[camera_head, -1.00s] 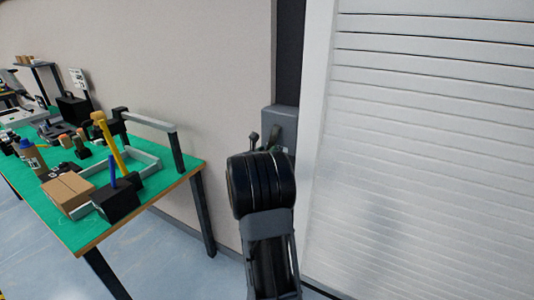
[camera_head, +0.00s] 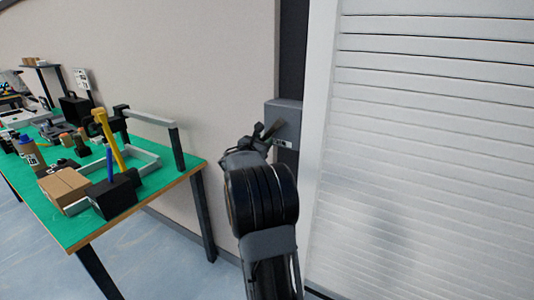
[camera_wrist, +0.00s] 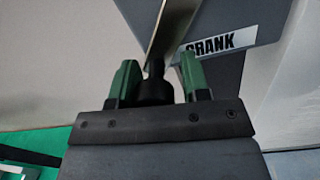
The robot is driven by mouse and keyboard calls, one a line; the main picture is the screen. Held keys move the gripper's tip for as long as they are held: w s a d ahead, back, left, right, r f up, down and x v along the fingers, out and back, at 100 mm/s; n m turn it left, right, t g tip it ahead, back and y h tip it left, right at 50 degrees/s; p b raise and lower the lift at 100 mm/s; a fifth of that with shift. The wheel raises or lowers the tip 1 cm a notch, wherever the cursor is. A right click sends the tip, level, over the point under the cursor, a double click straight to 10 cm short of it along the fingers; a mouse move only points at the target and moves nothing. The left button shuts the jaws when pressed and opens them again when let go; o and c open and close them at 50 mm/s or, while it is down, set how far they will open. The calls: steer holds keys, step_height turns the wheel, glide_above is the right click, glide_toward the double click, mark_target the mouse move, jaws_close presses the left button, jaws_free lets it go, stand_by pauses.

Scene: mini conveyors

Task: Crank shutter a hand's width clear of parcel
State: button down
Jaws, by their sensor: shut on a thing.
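The white slatted shutter (camera_head: 430,150) fills the right of the head view. The grey crank box (camera_head: 287,112) is on the wall left of its frame, and in the wrist view the box (camera_wrist: 225,65) bears a CRANK label. The metal crank arm (camera_wrist: 172,25) ends in a dark knob (camera_wrist: 155,91). My gripper (camera_wrist: 157,75) has its green fingers on either side of this knob, shut on it. In the head view my gripper (camera_head: 256,140) is partly hidden by my wrist. No parcel shows at the shutter.
A green-topped bench (camera_head: 80,228) stands at left with a cardboard box (camera_head: 64,187), a black block (camera_head: 115,198) holding tools, a grey tray and other items. Floor is clear between bench and shutter. A white frame post (camera_head: 317,150) edges the shutter.

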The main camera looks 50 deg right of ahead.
steer(key=shift+w+a+r+m+b, duration=0.3)
steer(key=shift+w+r+m+b, duration=0.55)
steer(key=shift+m+b, duration=0.2)
steer(key=shift+r, duration=0.15)
steer(key=c, duration=0.8)
jaws_free()
steer(key=shift+f, duration=0.2)
steer(key=shift+s, duration=0.1)
steer(key=v, duration=1.3)
steer(key=shift+s+a+f+b, duration=0.1)
steer(key=shift+a+b, duration=0.2)
steer(key=shift+a, duration=0.05)
steer(key=shift+m, duration=0.25)
